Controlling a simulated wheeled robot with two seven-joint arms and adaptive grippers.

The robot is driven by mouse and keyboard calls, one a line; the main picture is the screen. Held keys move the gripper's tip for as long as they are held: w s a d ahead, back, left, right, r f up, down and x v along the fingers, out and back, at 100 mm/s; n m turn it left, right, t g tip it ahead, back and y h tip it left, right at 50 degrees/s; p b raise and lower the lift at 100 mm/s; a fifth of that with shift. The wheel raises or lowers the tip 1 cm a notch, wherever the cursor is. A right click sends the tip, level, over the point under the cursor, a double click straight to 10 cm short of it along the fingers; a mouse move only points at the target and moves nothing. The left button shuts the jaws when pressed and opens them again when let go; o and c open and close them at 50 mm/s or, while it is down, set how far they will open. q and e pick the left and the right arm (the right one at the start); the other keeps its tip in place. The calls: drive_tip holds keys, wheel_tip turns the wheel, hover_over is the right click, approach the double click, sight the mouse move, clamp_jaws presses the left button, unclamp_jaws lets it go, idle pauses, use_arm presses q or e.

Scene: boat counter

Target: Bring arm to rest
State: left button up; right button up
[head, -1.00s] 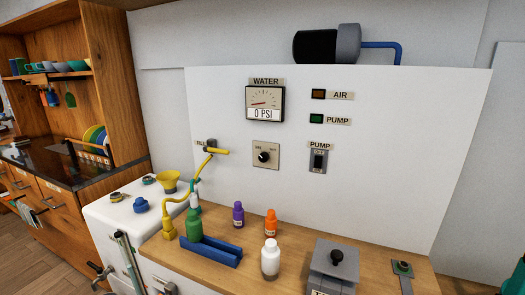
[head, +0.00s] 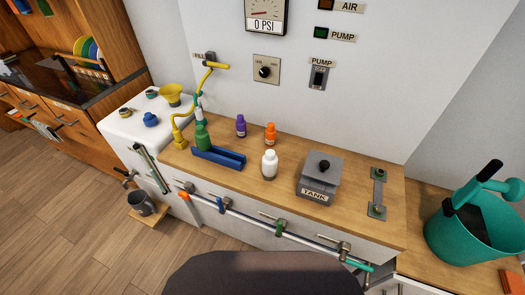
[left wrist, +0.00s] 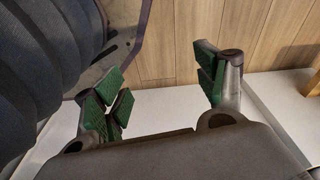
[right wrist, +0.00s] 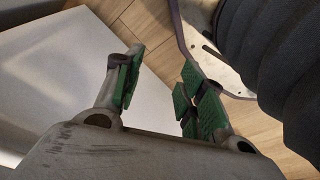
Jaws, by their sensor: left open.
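In the left wrist view my left gripper (left wrist: 165,95) is open, with its green-padded fingers wide apart and nothing between them. Wood floor and a white surface show beyond it. In the right wrist view my right gripper (right wrist: 158,95) is also open and empty, its green-padded fingers apart. A dark ribbed part of my own body is close beside each gripper. Neither gripper shows in the head view. A dark rounded part of mine fills the bottom middle of the head view.
The wooden counter (head: 220,178) holds a green bottle in a blue tray (head: 218,158), purple, orange and white bottles, and a grey tank box (head: 319,180). A rail (head: 262,222) runs along its front.

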use_arm(q)
drive_tip(key=s+a+r+p, duration=0.1)
drive_tip(key=s+a+p, duration=0.1)
drive_tip(key=s+p, duration=0.5)
drive_tip(key=s+a+r+p, duration=0.2)
drive_tip(key=s+a+p, duration=0.1)
drive_tip(key=s+p, duration=0.4)
drive_tip(key=shift+s+g+y, duration=0.3)
drive_tip(key=shift+s+g, duration=0.1)
drive_tip(key=shift+s, duration=0.55)
use_arm(e)
drive_tip(key=s+d+r, duration=0.1)
drive_tip(key=s+d, duration=0.1)
drive_tip(key=s, duration=0.6)
drive_tip(key=s+d+r, duration=0.2)
drive_tip(key=s+d, duration=0.1)
drive_tip(key=s, duration=0.4)
drive_tip(key=shift+s+g+h, duration=0.3)
drive_tip(key=shift+s+g, duration=0.1)
use_arm(q)
drive_tip(key=shift+a, duration=0.1)
use_arm(e)
drive_tip(key=shift+d, duration=0.1)
use_arm(q)
drive_tip(key=shift+a, duration=0.1)
